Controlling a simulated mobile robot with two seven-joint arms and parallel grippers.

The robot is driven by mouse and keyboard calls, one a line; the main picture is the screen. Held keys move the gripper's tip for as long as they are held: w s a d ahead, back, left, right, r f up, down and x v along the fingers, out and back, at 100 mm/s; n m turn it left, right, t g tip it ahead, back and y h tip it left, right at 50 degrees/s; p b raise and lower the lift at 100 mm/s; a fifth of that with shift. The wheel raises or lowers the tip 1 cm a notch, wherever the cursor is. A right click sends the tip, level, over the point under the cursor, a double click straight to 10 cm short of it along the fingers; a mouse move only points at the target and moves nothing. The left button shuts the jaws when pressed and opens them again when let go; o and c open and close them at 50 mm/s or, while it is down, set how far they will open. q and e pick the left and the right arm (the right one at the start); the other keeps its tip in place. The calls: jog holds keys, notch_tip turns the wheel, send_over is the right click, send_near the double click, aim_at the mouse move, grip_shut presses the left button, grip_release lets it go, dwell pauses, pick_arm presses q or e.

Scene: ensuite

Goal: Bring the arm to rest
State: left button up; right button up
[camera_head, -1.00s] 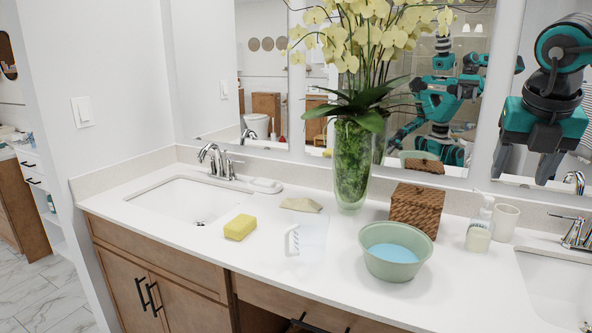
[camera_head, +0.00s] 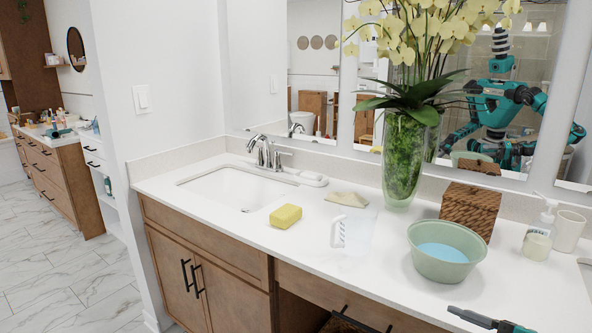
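My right gripper (camera_head: 480,319) shows at the bottom right edge, in front of the counter, its dark tip pointing left. Only a small part of it shows, and I cannot tell whether its fingers are open or shut. No held object is visible at it. My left gripper is not directly in view. The mirror (camera_head: 340,70) shows a reflection of my teal body and arms, too small to read the grippers.
The white counter (camera_head: 320,262) holds a yellow sponge (camera_head: 285,216), a clear jug (camera_head: 357,232), a green bowl of blue liquid (camera_head: 443,268), a woven box (camera_head: 470,210), a flower vase (camera_head: 403,160), a soap dispenser (camera_head: 539,235) and a cup (camera_head: 568,231). Marble floor lies open at left.

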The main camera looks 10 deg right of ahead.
jog(key=s+a+f+m+h, duration=0.2)
jog(key=s+a+f+m, duration=0.2)
jog(key=f, duration=0.3)
jog(key=s+a+f+m+g+h+b, duration=0.1)
jog(key=s+a+f+m+h, duration=0.2)
jog(key=s+a+f+m, duration=0.1)
jog(key=s+a+f+m+g+h, duration=0.1)
jog(key=s+a+f+m, duration=0.3)
jog(key=f, duration=0.5)
jog(key=a+m+h, duration=0.1)
jog(key=a+m, duration=0.1)
jog(key=m, duration=0.1)
jog(key=shift+f+m+b, duration=0.35)
jog(key=shift+f+m, duration=0.05)
